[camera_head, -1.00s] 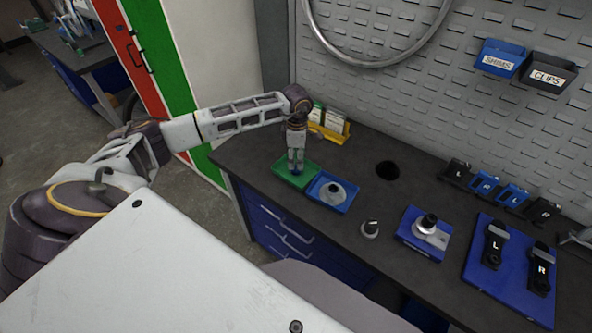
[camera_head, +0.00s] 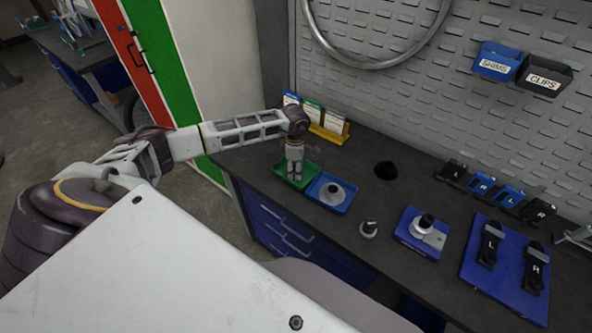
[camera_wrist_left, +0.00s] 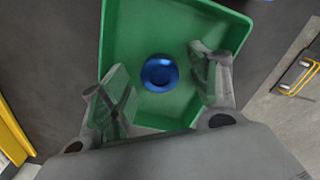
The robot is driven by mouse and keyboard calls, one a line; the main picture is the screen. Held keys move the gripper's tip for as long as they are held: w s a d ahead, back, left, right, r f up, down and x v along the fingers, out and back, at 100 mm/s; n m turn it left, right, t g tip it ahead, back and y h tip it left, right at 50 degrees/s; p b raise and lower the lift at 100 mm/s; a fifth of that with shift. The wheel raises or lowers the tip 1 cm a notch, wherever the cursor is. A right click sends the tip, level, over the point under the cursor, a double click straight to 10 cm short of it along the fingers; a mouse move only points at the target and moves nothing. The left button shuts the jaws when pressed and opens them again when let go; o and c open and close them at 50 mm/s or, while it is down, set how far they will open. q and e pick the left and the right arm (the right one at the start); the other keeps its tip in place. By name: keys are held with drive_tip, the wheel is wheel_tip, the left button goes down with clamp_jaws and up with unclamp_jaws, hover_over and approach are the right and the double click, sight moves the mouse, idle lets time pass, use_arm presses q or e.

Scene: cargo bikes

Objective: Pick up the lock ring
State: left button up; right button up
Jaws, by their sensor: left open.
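The lock ring, seen as a blue ring (camera_wrist_left: 160,73), lies on the floor of a green tray (camera_wrist_left: 128,30) in the left wrist view. In the head view the green tray (camera_head: 281,175) sits on the dark bench, and my gripper hides the ring. My left gripper (camera_head: 294,178) points down into or just over this tray. In the left wrist view my left gripper (camera_wrist_left: 157,76) is open, one finger on each side of the ring, with gaps between.
A blue tray (camera_head: 343,203) with a grey round part stands right beside the green tray. A yellow card holder (camera_head: 330,135) is close behind. A small grey knob-like part (camera_head: 368,230), a blue fixture (camera_head: 408,238) and a blue board (camera_head: 475,270) lie further right.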

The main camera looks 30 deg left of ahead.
idle(0.3)
use_arm(q)
drive_tip(key=c, duration=0.9)
drive_tip(key=shift+c, duration=0.2)
wheel_tip(320, 180, up, 9)
drive_tip(key=shift+f+b, duration=0.2)
drive_tip(key=shift+b, duration=0.75)
drive_tip(key=shift+r, duration=0.7)
drive_tip(key=shift+s+f, duration=0.1)
